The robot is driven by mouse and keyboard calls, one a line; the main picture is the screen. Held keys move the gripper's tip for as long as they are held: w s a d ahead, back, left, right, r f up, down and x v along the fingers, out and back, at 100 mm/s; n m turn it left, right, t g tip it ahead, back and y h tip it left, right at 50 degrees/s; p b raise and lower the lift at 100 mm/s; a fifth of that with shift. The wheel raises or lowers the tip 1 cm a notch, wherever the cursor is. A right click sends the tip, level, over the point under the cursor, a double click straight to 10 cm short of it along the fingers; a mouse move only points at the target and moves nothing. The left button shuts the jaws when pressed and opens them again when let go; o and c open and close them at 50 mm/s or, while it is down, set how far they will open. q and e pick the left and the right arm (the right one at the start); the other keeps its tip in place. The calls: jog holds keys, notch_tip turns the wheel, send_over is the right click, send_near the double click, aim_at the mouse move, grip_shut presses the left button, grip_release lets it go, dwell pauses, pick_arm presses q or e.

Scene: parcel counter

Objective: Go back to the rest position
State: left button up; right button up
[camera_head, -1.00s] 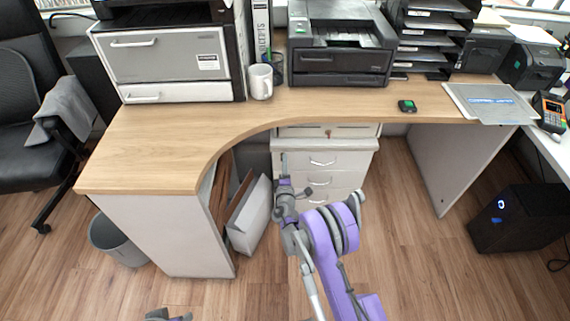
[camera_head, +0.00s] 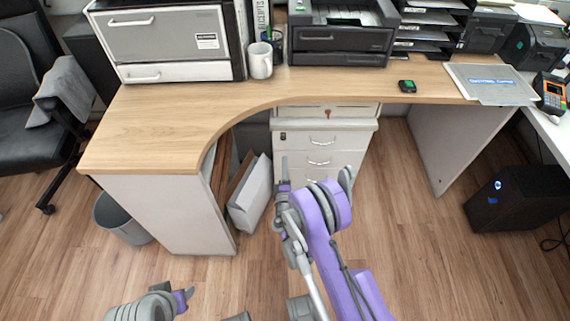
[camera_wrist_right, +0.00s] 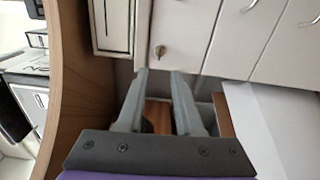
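My right gripper (camera_head: 284,172) is in front of the white drawer unit in the head view, its thin grey fingers pointing up past the unit's left side. In the right wrist view the two fingers of my right gripper (camera_wrist_right: 159,88) stand apart with nothing between them, so it is open and empty. My left gripper (camera_head: 184,297) shows only in small part at the bottom left of the head view, low over the floor. Its fingers cannot be made out clearly.
Below are the drawer unit (camera_head: 325,140), a white box file (camera_head: 250,195), a bin (camera_head: 122,220) and a black computer (camera_head: 520,198). Floor in front is clear.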

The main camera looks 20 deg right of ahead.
jog(key=shift+r, duration=0.1)
jog(key=s+d+r+m+g+h, duration=0.2)
jog(key=d+r+m+g+h, duration=0.15)
jog(key=d+r+m, duration=0.45)
jog(key=s+d+r+m+g+y, duration=0.15)
jog(key=s+r+g, duration=0.25)
jog(key=s+r, duration=0.4)
jog(key=s+a+m+g+y, duration=0.2)
jog(key=s+a, duration=0.1)
jog(key=s, duration=0.6)
jog(key=s+a+m+g+y, duration=0.2)
jog(key=s+a+y, duration=0.15)
jog(key=s, duration=0.55)
jog(key=s+a+m+g+y, duration=0.2)
jog(key=s+a, duration=0.1)
jog(key=s, duration=0.6)
pick_arm(q)
notch_tip(320, 180, up, 24)
jog(key=w+t+p, duration=0.1)
jog(key=p, duration=2)
jog(key=shift+w, duration=0.25)
pick_arm(e)
notch_tip(320, 180, up, 23)
jog(key=w+t, duration=0.1)
jog(key=shift+w, duration=0.4)
